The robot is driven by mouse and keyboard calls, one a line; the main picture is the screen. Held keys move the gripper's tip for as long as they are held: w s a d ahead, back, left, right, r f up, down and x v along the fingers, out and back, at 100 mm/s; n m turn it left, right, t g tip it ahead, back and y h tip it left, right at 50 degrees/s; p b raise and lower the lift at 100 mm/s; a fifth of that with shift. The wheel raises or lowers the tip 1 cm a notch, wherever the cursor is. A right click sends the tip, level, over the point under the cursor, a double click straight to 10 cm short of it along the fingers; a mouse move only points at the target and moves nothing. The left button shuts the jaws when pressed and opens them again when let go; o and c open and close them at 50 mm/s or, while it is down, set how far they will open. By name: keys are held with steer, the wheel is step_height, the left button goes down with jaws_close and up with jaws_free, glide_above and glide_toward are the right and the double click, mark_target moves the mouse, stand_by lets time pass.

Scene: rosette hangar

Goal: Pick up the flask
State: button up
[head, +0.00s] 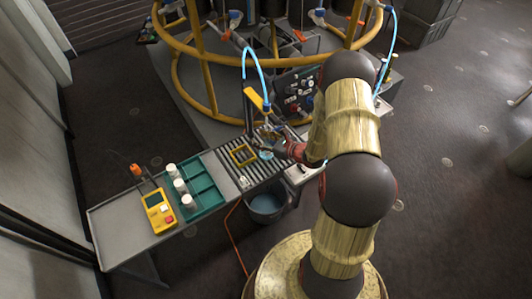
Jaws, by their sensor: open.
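A small pale-blue, glassy object that looks like the flask (266,155) stands on the slatted grey rack of the bench, near its right end. My gripper (273,146) reaches in from the right, low over the rack, and its open fingers are right at the flask. The fingers are dark and small in this view. I cannot tell whether they touch the flask or are around it. Part of the flask is hidden by the gripper.
A yellow square frame (243,154) lies on the rack left of the flask. A green tray (203,187) with white jars and a yellow device (159,211) are farther left. A grey bucket (266,206) stands below. A yellow-railed machine (211,72) rises behind.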

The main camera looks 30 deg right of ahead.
steer(key=shift+w+a+f, duration=0.1)
steer(key=shift+w, duration=0.25)
steer(key=shift+c, duration=0.8)
steer(key=shift+s, duration=0.1)
jaws_close()
